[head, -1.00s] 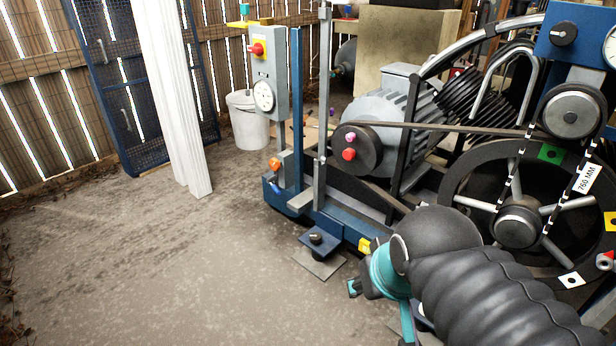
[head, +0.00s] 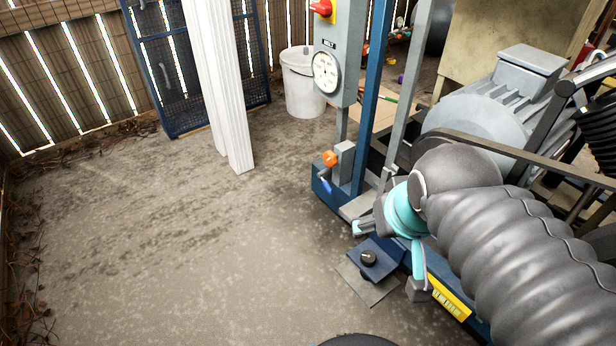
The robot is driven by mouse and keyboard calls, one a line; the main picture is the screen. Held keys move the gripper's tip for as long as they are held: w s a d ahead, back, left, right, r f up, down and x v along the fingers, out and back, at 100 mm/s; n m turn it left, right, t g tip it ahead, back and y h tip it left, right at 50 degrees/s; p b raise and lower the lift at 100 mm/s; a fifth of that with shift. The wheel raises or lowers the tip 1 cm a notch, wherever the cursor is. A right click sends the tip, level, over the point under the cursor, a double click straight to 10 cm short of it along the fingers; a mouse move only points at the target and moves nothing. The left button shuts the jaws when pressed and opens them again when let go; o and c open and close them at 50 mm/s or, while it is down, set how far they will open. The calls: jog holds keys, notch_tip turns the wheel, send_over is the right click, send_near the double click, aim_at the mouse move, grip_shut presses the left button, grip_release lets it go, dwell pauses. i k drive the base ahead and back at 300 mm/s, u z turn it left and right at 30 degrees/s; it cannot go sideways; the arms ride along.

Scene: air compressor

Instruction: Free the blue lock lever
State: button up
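A small blue lever (head: 326,187) sits at the left end of the compressor's blue base frame. It is just below an orange knob (head: 330,158) and beside a grey block (head: 344,160). I take it for the blue lock lever; it is too small to read its lock position. My gripper (head: 372,236), dark with teal parts, is right of and below the lever in the picture, apart from it. My arm hides part of the base frame. The finger gap is not clear, and I see nothing held.
A gauge panel (head: 337,65) with a red switch stands above the lever. A blue upright post (head: 372,95) and the grey motor (head: 490,105) are to the right. A black-knobbed foot (head: 369,259) sits on the floor near my gripper.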

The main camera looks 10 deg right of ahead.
aim_at(325, 184)
jog(key=z, duration=0.05)
jog(key=k, duration=0.55)
jog(key=u, duration=0.65)
jog(key=i, duration=1.45)
jog(key=z, duration=0.25)
